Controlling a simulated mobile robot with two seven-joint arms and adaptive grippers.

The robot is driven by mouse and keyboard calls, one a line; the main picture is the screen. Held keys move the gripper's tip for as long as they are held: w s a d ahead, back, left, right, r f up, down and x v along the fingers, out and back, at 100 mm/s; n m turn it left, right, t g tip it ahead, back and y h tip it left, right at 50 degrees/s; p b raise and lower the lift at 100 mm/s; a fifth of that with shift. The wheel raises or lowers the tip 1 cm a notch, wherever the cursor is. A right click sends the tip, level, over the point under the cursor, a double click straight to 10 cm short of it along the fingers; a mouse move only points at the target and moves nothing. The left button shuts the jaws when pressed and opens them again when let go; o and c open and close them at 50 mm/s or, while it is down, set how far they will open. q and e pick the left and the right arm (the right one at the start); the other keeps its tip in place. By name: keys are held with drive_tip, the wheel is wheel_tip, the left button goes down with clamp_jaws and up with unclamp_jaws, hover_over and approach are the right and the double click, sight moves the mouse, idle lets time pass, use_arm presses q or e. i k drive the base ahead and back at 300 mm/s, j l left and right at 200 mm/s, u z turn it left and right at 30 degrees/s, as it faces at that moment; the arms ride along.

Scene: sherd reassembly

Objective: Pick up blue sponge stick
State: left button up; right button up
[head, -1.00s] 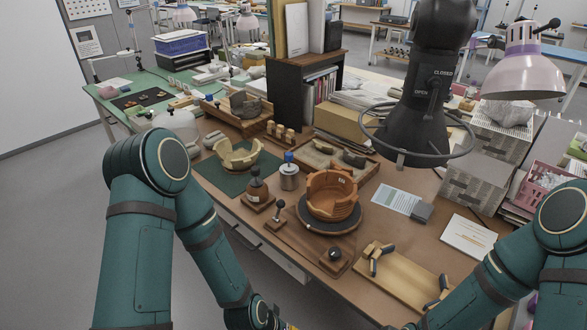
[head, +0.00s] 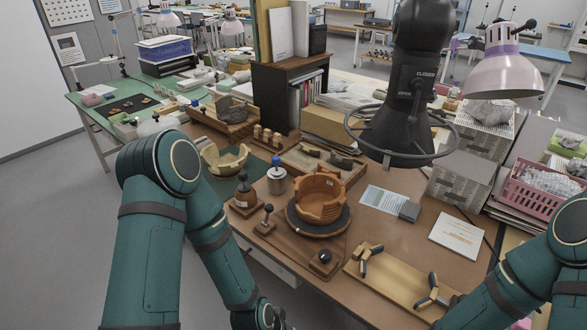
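A small blue tip (head: 276,161) stands up out of a grey metal pot (head: 277,182) on the brown worktable. I take it for the blue sponge stick; the lower part is hidden in the pot. The pot stands behind and left of the terracotta vessel. My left arm comes in from the left, and its wrist reaches the bottom edge left of the table; the gripper fingers are out of frame. My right arm comes in at the lower right, and its gripper is also cut off by the bottom edge.
A reassembled terracotta bowl (head: 320,196) sits on a dark turntable (head: 319,222). Knobbed wooden stands (head: 243,198) are beside the pot. A wooden board (head: 400,285) with clamps lies at front right. A tan bowl (head: 224,158) rests on a green mat. A dark extractor hood (head: 408,125) hangs at back right.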

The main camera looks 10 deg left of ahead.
sight(276, 160)
drive_tip(key=j+z, duration=0.1)
drive_tip(key=z, duration=0.3)
drive_tip(key=j+z, duration=0.15)
drive_tip(key=z, duration=0.3)
drive_tip(key=j+z, duration=0.15)
drive_tip(key=z, duration=0.25)
drive_tip(key=j+z, duration=0.35)
drive_tip(key=k+j+z, duration=0.2)
drive_tip(key=j+z, duration=0.15)
drive_tip(key=j, duration=0.15)
drive_tip(key=k+j+z, duration=0.2)
drive_tip(key=j, duration=0.25)
drive_tip(key=k+j+z, duration=0.2)
drive_tip(key=j, duration=0.2)
drive_tip(key=k+j, duration=0.3)
drive_tip(key=k+j+z, duration=0.15)
drive_tip(key=k+j, duration=0.15)
drive_tip(key=j, duration=0.25)
